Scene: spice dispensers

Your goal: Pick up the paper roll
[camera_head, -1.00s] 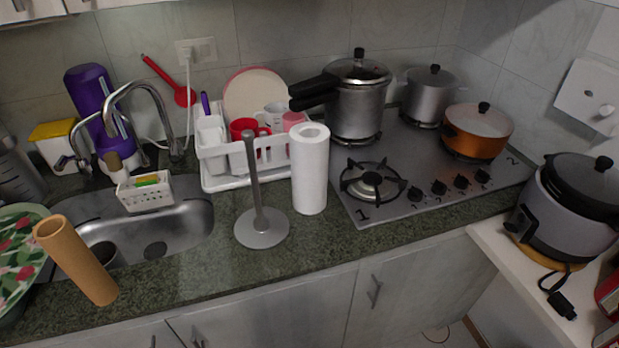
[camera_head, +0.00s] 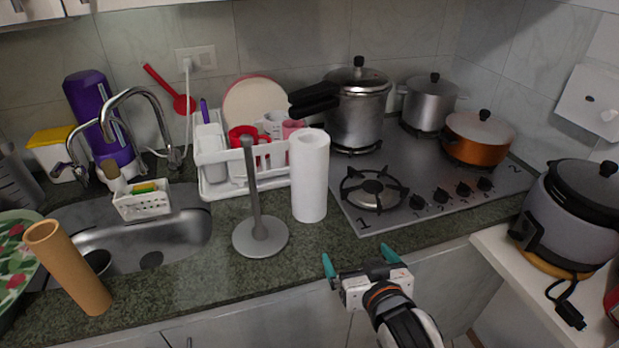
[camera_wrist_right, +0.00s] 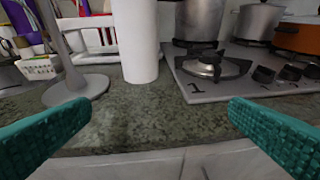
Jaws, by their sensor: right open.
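The white paper roll (camera_head: 310,178) stands upright on the dark granite counter, between the grey roll holder and the stove. In the right wrist view the lower part of the paper roll (camera_wrist_right: 139,40) shows at the upper middle, with its top cut off. My right gripper (camera_head: 359,260) is open and empty, in front of the counter edge and to the lower right of the roll. Its teal fingers are wide apart in the wrist view, with the roll beyond them and untouched. My left gripper is not in view.
The grey roll holder (camera_head: 258,235) stands just left of the roll. A white dish rack (camera_head: 218,188) is behind it. The stove (camera_head: 400,212) with several pots is to the right. The counter in front of the roll is clear.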

